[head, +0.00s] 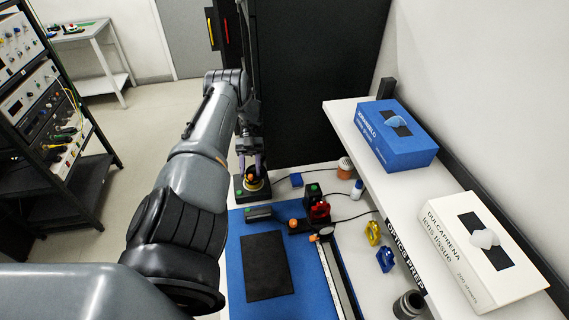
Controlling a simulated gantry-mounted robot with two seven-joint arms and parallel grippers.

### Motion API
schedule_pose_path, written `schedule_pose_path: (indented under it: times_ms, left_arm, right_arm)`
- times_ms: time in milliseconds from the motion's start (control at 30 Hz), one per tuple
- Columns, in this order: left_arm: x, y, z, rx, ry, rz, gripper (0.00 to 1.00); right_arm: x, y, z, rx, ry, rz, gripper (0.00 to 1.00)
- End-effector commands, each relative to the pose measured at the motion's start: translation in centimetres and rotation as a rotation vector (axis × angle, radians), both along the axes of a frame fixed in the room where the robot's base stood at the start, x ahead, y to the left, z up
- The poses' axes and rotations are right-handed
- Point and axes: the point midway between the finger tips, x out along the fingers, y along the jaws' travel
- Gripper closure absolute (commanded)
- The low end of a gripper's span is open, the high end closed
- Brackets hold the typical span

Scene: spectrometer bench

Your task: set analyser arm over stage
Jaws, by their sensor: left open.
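My left gripper (251,168) points down at the back of the bench, with its two purple-grey fingers apart. Directly below and between the fingertips is an orange knob on a yellow ring, on a squat black unit (252,194). Whether a finger touches the knob is too small to tell. To the right is a black instrument with a red part (320,211) and orange knobs, behind a long dark rail (335,277). I cannot tell for sure which piece is the analyser arm or the stage. My right gripper is out of view.
A black pad (267,266) lies on the blue mat (312,284). To the right are yellow and blue clips (384,260), a dark cup (408,305) and a shelf with a blue box (393,138) and a white tissue box (478,255). My left arm covers the bench's left side.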

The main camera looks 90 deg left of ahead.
Motion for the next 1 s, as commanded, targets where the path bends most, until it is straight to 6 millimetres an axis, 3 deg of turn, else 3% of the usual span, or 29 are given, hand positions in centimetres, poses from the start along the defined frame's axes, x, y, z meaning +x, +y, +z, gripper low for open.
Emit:
schedule_pose_path:
  times_ms: [267, 700, 1000]
  left_arm:
    - [0.1, 0.1, 4.4, 0.003, -0.003, -0.001, 0.57]
    - [6.4, -5.1, 8.7, -0.001, -0.005, -0.001, 0.57]
    - [8.7, -6.9, 10.4, 0.001, -0.002, -0.001, 0.57]
  right_arm:
    - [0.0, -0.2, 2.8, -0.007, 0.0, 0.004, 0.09]
    - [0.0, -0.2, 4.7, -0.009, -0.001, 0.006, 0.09]
    - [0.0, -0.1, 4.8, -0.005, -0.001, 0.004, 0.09]
